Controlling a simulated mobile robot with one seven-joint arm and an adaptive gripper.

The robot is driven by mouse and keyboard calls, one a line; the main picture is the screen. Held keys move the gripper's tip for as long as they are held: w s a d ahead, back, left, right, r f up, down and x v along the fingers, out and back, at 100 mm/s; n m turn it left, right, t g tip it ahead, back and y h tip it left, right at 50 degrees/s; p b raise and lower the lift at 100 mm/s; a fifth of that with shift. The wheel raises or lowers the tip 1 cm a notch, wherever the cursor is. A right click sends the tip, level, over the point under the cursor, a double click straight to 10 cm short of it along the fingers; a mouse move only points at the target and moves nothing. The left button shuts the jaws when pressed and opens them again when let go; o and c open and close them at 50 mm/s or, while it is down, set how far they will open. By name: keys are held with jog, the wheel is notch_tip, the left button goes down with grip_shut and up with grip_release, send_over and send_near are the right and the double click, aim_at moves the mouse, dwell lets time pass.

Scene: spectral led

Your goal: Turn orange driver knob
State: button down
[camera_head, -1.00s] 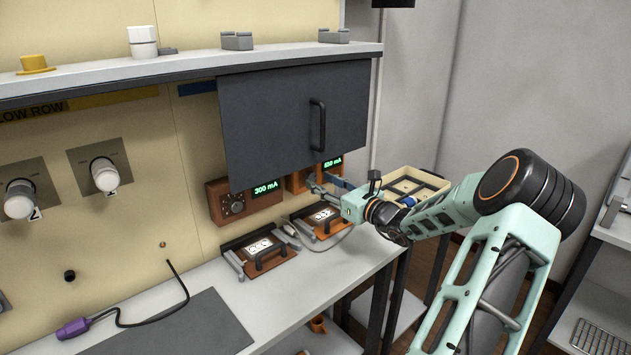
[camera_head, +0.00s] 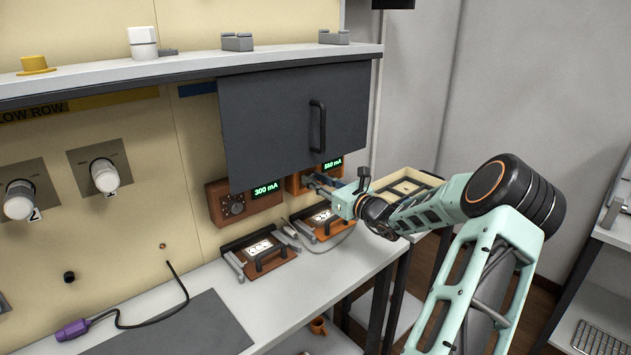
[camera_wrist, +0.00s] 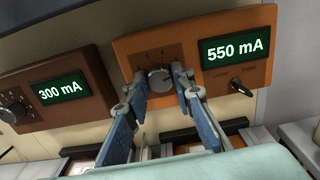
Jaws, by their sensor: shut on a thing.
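The orange driver box (camera_wrist: 130,50) fills the upper middle of the wrist view; its green display (camera_wrist: 236,51) reads 550 mA. Its round knob (camera_wrist: 158,78) sits between my gripper's (camera_wrist: 160,82) two fingertips, which are shut on it from either side. In the head view the orange driver (camera_head: 296,184) is partly hidden behind my gripper (camera_head: 312,182), which reaches it from the right below the grey cabinet door. The knob itself is hard to make out there.
A brown driver (camera_head: 232,203) reading 300 mA stands just left. The grey cabinet door (camera_head: 290,125) hangs above. LED fixtures (camera_head: 262,252) lie on the bench below, with a small switch (camera_wrist: 240,86) right of the knob. A beige tray (camera_head: 400,185) is at the right.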

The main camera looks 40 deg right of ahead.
jog(key=shift+f+b, duration=0.15)
jog(key=shift+b, duration=0.2)
jog(key=n+b, duration=0.7)
jog(key=b, duration=0.1)
jog(key=shift+b, duration=0.4)
jog(key=shift+n, duration=0.3)
jog(key=c, duration=1.7)
grip_release()
jog(key=shift+o, duration=0.2)
jog(key=shift+s, duration=0.1)
jog(key=s, duration=1.2)
jog(key=shift+d, duration=0.45)
